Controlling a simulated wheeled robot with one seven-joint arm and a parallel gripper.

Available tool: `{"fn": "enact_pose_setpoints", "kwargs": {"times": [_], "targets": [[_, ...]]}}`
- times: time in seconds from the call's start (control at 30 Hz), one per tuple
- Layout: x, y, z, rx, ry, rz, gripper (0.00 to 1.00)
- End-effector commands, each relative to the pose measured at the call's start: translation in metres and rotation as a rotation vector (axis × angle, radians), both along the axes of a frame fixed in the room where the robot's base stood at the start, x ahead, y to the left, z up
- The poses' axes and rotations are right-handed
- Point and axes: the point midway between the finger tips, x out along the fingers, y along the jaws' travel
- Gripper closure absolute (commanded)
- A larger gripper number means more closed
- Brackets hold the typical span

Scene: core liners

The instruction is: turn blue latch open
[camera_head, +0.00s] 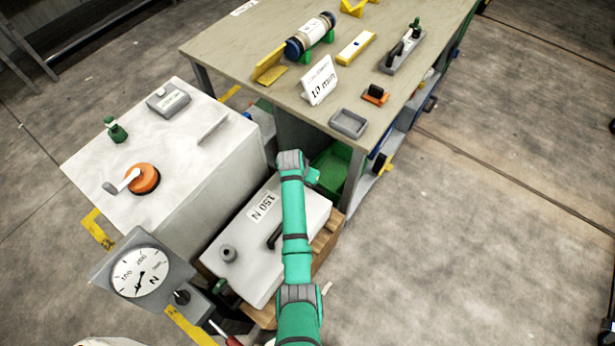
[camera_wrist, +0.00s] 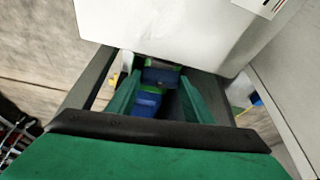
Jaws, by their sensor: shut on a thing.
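In the wrist view my gripper (camera_wrist: 160,92) points at the side of a white box. Its green fingers stand on either side of a blue part (camera_wrist: 147,103), which looks like the blue latch, and are closed on it. The latch's angle is hard to tell in the shadow. In the head view, the white box with a "150 N" label (camera_head: 264,207) stands low, left of my arm. My teal arm reaches beyond its right edge and bends down there.
A white cabinet (camera_head: 165,140) with an orange-based knob (camera_head: 143,178) stands at the left. A dial gauge (camera_head: 139,272) is at the front left. A workbench (camera_head: 250,42) with several items and a green crate (camera_head: 332,172) lie beyond my arm. The floor at right is clear.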

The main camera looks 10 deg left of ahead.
Motion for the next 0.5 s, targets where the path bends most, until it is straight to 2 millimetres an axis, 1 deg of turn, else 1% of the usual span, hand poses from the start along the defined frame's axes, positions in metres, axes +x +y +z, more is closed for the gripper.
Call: {"fn": "enact_pose_setpoints", "kwargs": {"times": [0.2,0.5], "targets": [[0.0,0.0018,-0.0002,0.001,0.002,-0.098,0.76],[0.0005,0.0016,0.0,0.002,0.0,-0.151,0.76]]}}
